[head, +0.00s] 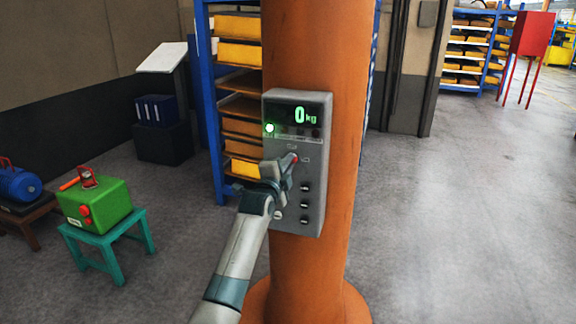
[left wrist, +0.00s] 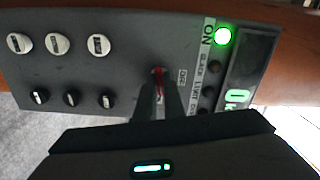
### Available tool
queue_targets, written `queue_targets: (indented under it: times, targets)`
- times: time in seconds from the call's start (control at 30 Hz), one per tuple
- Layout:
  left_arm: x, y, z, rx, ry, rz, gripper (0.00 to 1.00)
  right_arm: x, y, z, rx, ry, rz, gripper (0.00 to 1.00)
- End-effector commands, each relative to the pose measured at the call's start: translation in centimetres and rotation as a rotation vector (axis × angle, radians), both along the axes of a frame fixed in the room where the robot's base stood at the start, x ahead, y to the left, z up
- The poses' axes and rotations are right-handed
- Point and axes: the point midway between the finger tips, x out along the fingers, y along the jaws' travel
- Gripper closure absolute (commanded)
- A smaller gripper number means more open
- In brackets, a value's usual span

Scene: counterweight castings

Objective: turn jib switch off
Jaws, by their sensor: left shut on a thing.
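The grey control box (head: 312,215) is fixed to the orange column (head: 345,110). Its display (head: 303,115) reads 0 kg, and a green lamp (head: 270,128) is lit at its left. In the left wrist view the lit lamp (left wrist: 223,36) is beside the word ON. The jib switch is a small lever with a red part (left wrist: 158,82) in the middle of the panel. My left gripper (head: 288,165) is at the panel and shut on this lever, hiding most of it. Its fingers also show in the left wrist view (left wrist: 158,100). My right gripper is not in view.
Several knobs (head: 304,188) sit low on the box near my gripper. A blue shelf rack (head: 207,100) with yellow bins stands behind the column. A teal stool (head: 103,231) bearing a green case (head: 100,200) is at left. The floor at right is clear.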

Motion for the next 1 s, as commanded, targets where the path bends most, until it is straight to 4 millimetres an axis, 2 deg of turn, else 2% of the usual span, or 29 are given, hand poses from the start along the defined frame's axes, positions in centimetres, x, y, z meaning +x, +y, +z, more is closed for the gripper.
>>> queue_targets:
  times: [1.0]
  targets:
    - [-0.03,-0.06,-0.21,-0.901,0.297,0.000,1.00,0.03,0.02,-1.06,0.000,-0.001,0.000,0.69]
